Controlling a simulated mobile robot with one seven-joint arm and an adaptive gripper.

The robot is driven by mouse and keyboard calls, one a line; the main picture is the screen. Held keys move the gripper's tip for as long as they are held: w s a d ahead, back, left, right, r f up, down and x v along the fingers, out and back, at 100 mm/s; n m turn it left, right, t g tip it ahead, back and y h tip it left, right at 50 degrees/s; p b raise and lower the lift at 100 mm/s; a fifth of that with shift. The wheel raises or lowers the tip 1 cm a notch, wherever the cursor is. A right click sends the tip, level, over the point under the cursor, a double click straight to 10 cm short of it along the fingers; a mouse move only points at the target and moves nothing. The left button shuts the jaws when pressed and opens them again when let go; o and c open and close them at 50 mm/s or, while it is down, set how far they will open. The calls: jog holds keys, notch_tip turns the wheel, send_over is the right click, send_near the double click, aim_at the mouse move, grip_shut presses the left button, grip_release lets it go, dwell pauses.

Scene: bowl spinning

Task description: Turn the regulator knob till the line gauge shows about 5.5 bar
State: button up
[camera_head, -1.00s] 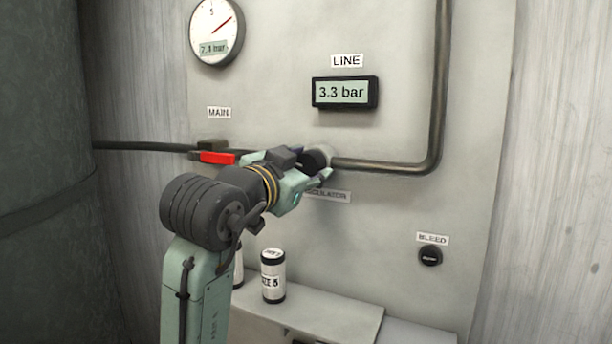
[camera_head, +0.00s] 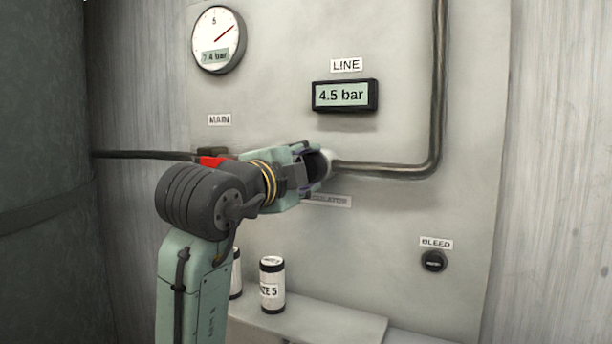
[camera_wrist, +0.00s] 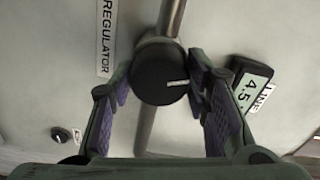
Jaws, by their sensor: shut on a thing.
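The line gauge (camera_head: 344,95) is a black-framed display under the LINE label and reads 4.5 bar. The regulator knob (camera_head: 318,163) is dark and round, on the pipe above the partly hidden REGULATOR label (camera_head: 329,201). In the wrist view the knob (camera_wrist: 160,75) shows between the two purple-padded fingers, with a pale mark near its right side. My gripper (camera_head: 312,168) is shut on the knob, and it also shows in the wrist view (camera_wrist: 160,92). The gripper hides part of the knob in the head view.
A round gauge (camera_head: 218,40) at the upper left reads about 7.4 bar. The red MAIN handle (camera_head: 212,161) sits behind my wrist. A black BLEED knob (camera_head: 433,261) is at lower right. Labelled canisters (camera_head: 272,285) stand on a ledge (camera_head: 335,326) below.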

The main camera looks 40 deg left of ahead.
jog(key=m+b, duration=0.1)
jog(key=m, duration=0.4)
jog(key=shift+m, duration=0.4)
dwell(0.3)
jog(key=o, duration=1.2)
jog(key=shift+c, duration=0.2)
jog(key=shift+s, duration=0.1)
jog(key=v, duration=1.2)
